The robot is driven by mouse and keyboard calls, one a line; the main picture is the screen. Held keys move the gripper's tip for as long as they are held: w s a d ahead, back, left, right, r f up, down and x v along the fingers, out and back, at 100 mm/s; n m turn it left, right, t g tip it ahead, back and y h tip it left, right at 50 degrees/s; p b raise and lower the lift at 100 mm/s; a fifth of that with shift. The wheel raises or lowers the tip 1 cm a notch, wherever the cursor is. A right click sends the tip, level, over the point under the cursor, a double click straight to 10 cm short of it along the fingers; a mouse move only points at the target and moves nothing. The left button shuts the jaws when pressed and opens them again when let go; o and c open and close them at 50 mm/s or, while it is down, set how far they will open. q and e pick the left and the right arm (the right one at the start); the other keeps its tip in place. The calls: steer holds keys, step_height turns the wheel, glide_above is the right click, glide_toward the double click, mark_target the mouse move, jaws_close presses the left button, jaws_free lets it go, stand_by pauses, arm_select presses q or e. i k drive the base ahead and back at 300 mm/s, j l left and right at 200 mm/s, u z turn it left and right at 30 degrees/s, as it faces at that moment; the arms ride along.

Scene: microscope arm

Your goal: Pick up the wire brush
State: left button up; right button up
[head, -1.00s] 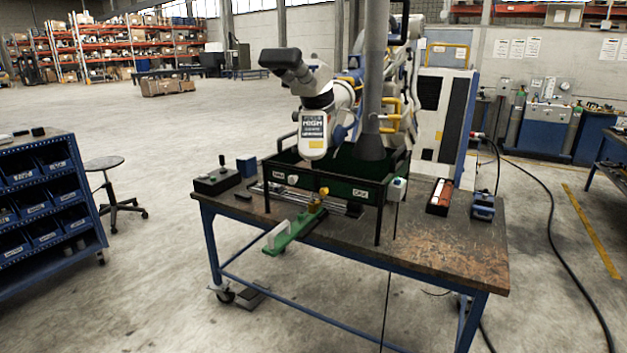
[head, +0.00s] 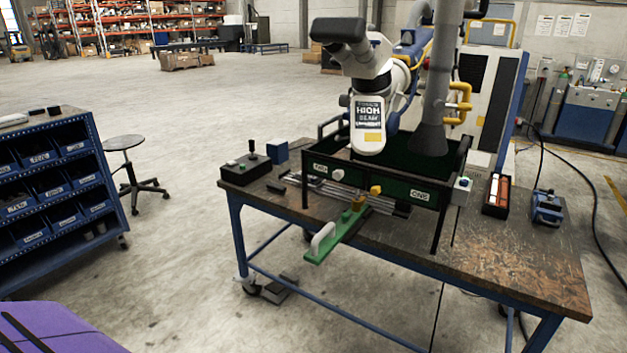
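I cannot make out a wire brush for certain in the head view. A small dark item (head: 276,187) lies on the worktable (head: 500,262) near its left end, too small to identify. A narrow black tray (head: 497,195) with red and pale contents stands on the right part of the table; its contents are not clear. Small dark items (head: 53,111) and a pale item (head: 14,120) lie on top of the blue bin cabinet at the left. Neither of my grippers is in view.
A microscope arm (head: 368,125) hangs over a dark green open box (head: 420,197). A green bar with a white handle (head: 335,237) juts over the table's front edge. A control box (head: 246,170), blue vise (head: 547,207), stool (head: 125,143) and bin cabinet (head: 52,187) stand around. Floor between cabinet and table is mostly clear.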

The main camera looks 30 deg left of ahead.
mark_target(273, 187)
steer(key=i+j+z, duration=0.1)
steer(key=j, duration=0.25)
steer(key=i+j+z, duration=0.15)
steer(key=j, duration=0.2)
steer(key=j+z, duration=0.1)
steer(key=j, duration=0.25)
steer(key=i+j, duration=0.15)
steer(key=j, duration=0.55)
steer(key=i+j+z, duration=0.15)
steer(key=j, duration=1.25)
steer(key=i+z, duration=0.05)
